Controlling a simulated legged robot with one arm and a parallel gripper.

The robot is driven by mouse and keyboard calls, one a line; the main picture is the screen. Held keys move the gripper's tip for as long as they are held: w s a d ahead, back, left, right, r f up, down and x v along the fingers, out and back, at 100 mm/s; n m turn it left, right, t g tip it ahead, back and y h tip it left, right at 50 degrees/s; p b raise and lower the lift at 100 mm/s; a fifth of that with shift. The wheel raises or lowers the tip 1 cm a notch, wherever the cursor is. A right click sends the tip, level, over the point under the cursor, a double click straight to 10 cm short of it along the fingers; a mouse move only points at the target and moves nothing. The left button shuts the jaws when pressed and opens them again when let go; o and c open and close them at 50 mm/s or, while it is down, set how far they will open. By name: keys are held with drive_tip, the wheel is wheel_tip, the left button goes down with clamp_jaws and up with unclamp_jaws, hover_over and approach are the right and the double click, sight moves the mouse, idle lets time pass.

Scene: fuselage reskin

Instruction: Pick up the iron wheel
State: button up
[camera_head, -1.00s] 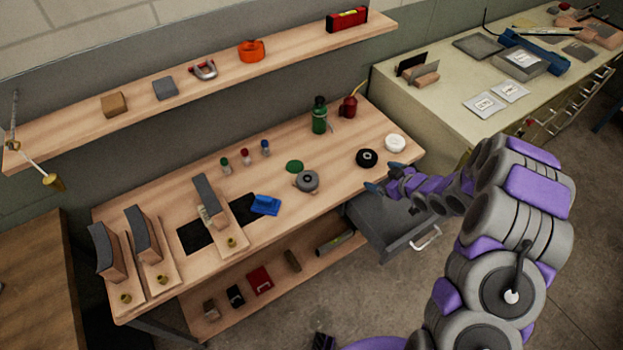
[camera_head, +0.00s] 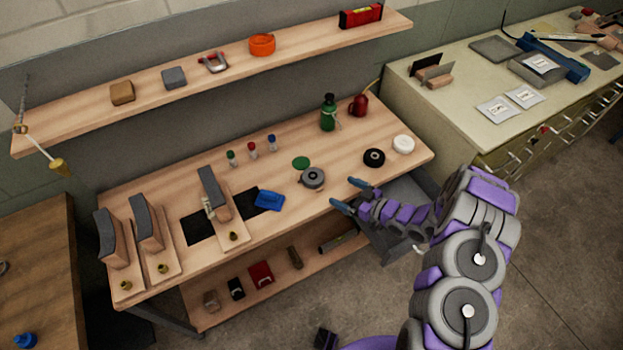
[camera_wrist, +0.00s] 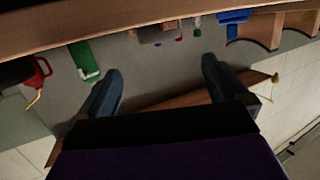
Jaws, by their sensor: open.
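A grey round metal piece (camera_head: 312,178), which looks like the iron wheel, lies on the workbench (camera_head: 340,150) near its front edge. My gripper (camera_head: 350,195) is open and empty at the front edge of the bench, to the right of the grey wheel and apart from it. In the wrist view my gripper (camera_wrist: 160,75) shows two spread blue fingers with nothing between them. A greyish piece at the top of that view is cut by the bench edge, and I cannot tell for sure that it is the wheel.
A black roll (camera_head: 374,157) and a white roll (camera_head: 403,144) lie right of the wheel. A green disc (camera_head: 301,163) is behind it and a blue tool (camera_head: 269,200) left. A green bottle (camera_head: 328,113) and red oil can (camera_head: 359,104) stand behind.

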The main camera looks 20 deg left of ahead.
sight(317, 178)
drive_tip(key=b+x, duration=0.1)
drive_tip(key=x, duration=0.5)
drive_tip(key=shift+w+d, duration=0.1)
drive_tip(key=shift+w, duration=0.05)
drive_tip(key=shift+b+x, duration=1.1)
drive_tip(key=shift+x, duration=1.8)
drive_tip(key=shift+r, duration=0.1)
drive_tip(key=shift+c, duration=0.4)
drive_tip(key=c, duration=1.3)
